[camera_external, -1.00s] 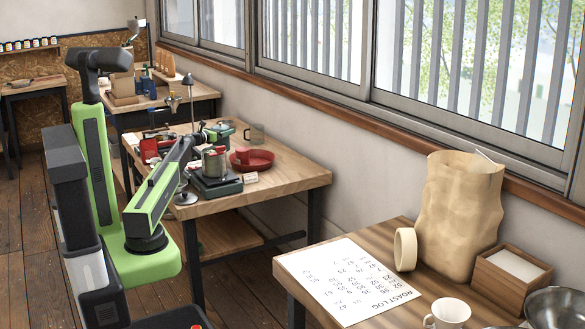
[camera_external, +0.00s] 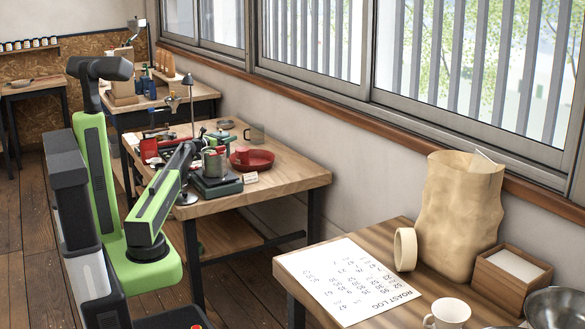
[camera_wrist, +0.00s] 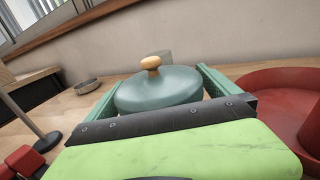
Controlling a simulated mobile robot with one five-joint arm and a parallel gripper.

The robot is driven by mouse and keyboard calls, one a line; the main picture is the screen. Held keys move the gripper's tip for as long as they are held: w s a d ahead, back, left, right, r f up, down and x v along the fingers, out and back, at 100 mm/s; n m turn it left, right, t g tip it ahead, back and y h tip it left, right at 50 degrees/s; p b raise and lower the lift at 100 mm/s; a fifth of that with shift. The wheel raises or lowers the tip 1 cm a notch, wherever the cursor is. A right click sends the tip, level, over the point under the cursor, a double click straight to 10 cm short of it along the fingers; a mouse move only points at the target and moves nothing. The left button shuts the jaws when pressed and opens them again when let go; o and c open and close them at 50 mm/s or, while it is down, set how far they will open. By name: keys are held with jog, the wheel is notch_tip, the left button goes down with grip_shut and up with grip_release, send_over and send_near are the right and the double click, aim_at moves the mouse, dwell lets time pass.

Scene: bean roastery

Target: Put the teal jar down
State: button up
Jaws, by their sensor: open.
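The teal jar (camera_wrist: 160,92) shows in the wrist view as a rounded teal lid with a pale wooden knob. It sits between the two green fingers of my gripper (camera_wrist: 160,80), which are open on either side of it. The front and lower part of the jar are hidden behind my gripper, so its contact with the table is not visible. In the external view my gripper (camera_external: 220,136) is low over the far wooden table (camera_external: 285,180), behind a grey-green pot; the jar is hard to make out there.
A red bowl (camera_external: 251,160) lies right of my gripper and shows large in the wrist view (camera_wrist: 285,85). The grey-green pot (camera_external: 214,161) stands on a scale. A shallow metal dish (camera_wrist: 88,86), a lamp pole (camera_wrist: 22,118) and a grey mug (camera_external: 257,133) are nearby.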

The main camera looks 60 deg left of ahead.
jog(key=v, duration=1.2)
jog(key=shift+r, duration=0.1)
